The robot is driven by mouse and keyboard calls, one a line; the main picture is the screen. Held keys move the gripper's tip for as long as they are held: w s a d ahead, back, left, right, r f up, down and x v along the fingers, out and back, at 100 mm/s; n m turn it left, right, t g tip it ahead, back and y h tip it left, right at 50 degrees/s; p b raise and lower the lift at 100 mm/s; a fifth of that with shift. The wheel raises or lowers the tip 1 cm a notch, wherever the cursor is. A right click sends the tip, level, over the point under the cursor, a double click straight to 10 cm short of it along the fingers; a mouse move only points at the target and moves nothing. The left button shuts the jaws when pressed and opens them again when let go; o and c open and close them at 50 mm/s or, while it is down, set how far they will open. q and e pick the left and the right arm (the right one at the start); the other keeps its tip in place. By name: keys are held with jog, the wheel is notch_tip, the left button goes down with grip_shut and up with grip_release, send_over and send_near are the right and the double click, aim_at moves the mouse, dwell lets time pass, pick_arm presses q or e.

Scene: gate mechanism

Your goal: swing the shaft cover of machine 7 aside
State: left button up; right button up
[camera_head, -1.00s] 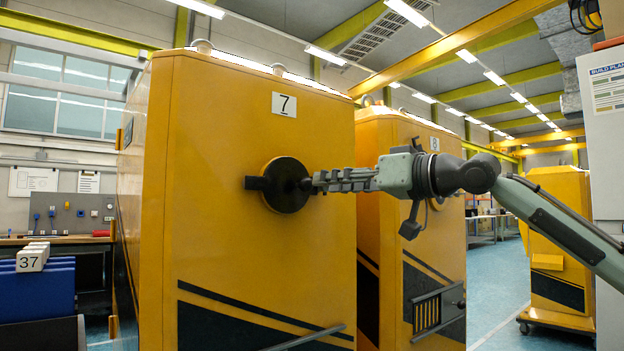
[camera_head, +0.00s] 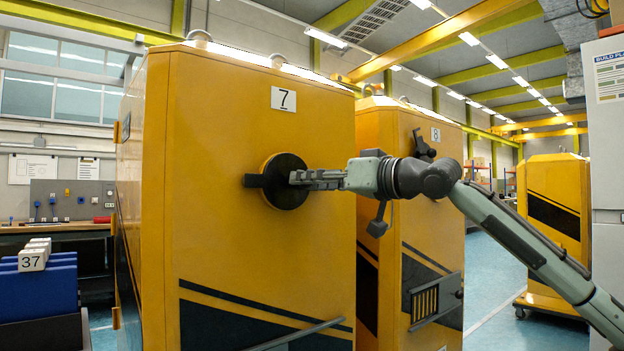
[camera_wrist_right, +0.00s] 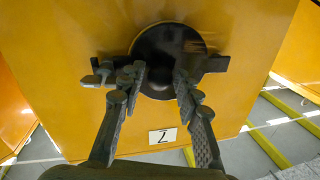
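Machine 7 (camera_head: 230,130) is a yellow cabinet with a "7" plate (camera_head: 284,99), which shows upside down in the right wrist view (camera_wrist_right: 163,135). Its shaft cover (camera_head: 283,195) is a round black disc on the front, with a dark block at its left edge. In the right wrist view the cover (camera_wrist_right: 168,45) has dark pieces sticking out on both sides. My right gripper (camera_head: 294,178) is in front of the disc and hides part of it. In the wrist view its fingers (camera_wrist_right: 159,80) are apart with nothing between them; contact cannot be told. My left gripper is not in view.
Machine 8 (camera_head: 395,150) stands close on the right, behind my right arm. A bar (camera_head: 300,335) sticks out low on machine 7's front. Blue panels with a "37" block (camera_head: 32,260) stand at the left. The blue floor (camera_head: 490,270) is open at the right.

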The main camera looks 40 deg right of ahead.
grip_shut()
jog(key=shift+d+r, duration=0.1)
dwell(0.4)
